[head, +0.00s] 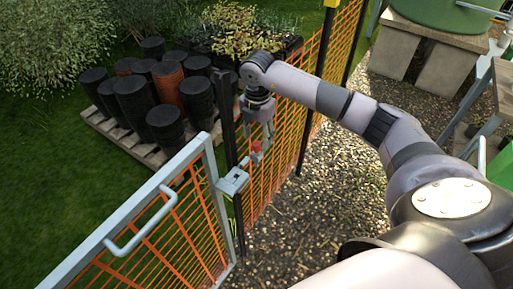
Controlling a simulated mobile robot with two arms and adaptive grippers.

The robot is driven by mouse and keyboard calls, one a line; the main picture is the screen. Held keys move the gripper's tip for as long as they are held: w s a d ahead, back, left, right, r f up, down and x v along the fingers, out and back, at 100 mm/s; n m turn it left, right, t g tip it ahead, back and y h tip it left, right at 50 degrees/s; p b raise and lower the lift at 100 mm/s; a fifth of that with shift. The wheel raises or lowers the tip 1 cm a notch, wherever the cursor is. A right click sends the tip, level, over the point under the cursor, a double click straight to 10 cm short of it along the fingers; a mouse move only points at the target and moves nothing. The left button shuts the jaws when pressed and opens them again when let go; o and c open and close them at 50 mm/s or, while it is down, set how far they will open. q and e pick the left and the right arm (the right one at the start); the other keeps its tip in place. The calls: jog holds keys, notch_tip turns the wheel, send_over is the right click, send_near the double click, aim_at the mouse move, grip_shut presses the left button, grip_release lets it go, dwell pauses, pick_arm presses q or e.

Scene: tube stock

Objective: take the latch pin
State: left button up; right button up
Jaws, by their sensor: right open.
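The latch pin (256,147) shows as a small red piece just above and right of the grey latch (234,181) on the gate's post. My right gripper (258,143) points down from the end of my right arm, with its fingers open at the red piece. The fingers partly cover the pin, and I cannot tell whether they touch it. The pin's lower part is hard to make out. My left gripper is out of view.
A grey-framed gate (140,207) with orange mesh and a handle stands at lower left. Orange mesh fence (285,135) runs behind my right gripper. Black pots (133,100) stand on a pallet beyond. Gravel (325,190) is clear right of the fence.

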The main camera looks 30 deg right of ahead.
aim_at(256, 143)
notch_tip(256, 143, down, 4)
jog(key=shift+a+f+p, duration=0.1)
jog(key=shift+p, duration=0.5)
jog(key=shift+c, duration=0.3)
grip_shut()
